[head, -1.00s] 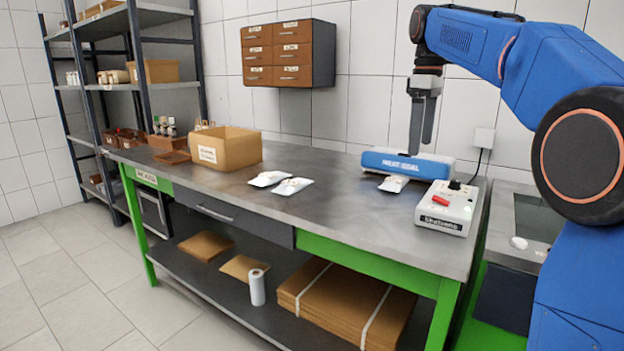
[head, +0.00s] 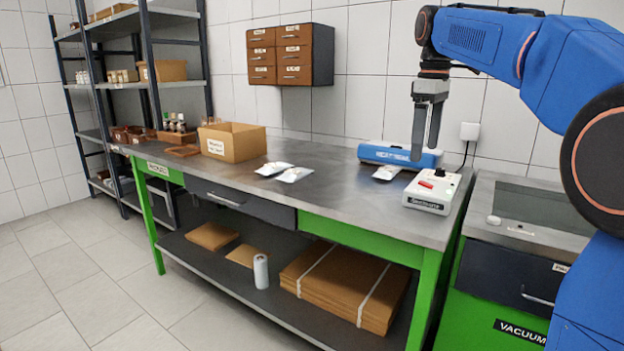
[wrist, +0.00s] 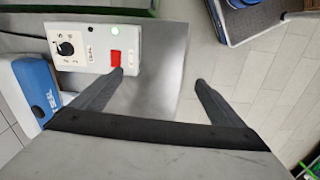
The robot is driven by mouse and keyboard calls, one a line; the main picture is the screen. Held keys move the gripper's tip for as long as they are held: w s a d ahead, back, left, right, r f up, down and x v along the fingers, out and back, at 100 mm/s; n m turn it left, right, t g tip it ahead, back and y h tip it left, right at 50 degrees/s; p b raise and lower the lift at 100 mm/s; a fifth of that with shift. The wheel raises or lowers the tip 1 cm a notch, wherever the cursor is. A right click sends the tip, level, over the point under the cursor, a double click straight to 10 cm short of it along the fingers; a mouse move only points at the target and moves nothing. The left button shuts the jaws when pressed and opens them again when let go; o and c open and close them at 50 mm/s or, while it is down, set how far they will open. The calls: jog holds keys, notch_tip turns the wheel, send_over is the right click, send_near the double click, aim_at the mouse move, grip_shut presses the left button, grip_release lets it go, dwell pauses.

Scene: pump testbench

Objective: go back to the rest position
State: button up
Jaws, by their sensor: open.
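My gripper (head: 420,150) hangs pointing down above the right end of the packing bench (head: 345,210), in front of the blue heat sealer (head: 385,155). In the wrist view its two dark fingers (wrist: 160,78) are apart with nothing between them. Below it on the bench is a white control box (head: 432,192) with a red switch. The box also shows in the wrist view (wrist: 92,48), with a dial and a lit green lamp. The gripper is clear of the box and the bench top.
White pouches (head: 285,172) lie on the bench, and another (head: 386,173) lies by the sealer. A cardboard box (head: 232,142) stands at the left. A green vacuum cabinet (head: 500,290) is at the right. A drawer unit (head: 290,55) hangs on the wall. The floor (head: 80,300) in front is clear.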

jog(key=s+d+f+m+t, duration=0.2)
jog(key=s+f+m, duration=0.8)
jog(key=s+f, duration=2)
jog(key=s+t, duration=0.2)
jog(key=s, duration=0.2)
jog(key=shift+f+m+t, duration=0.3)
jog(key=shift+f, duration=0.1)
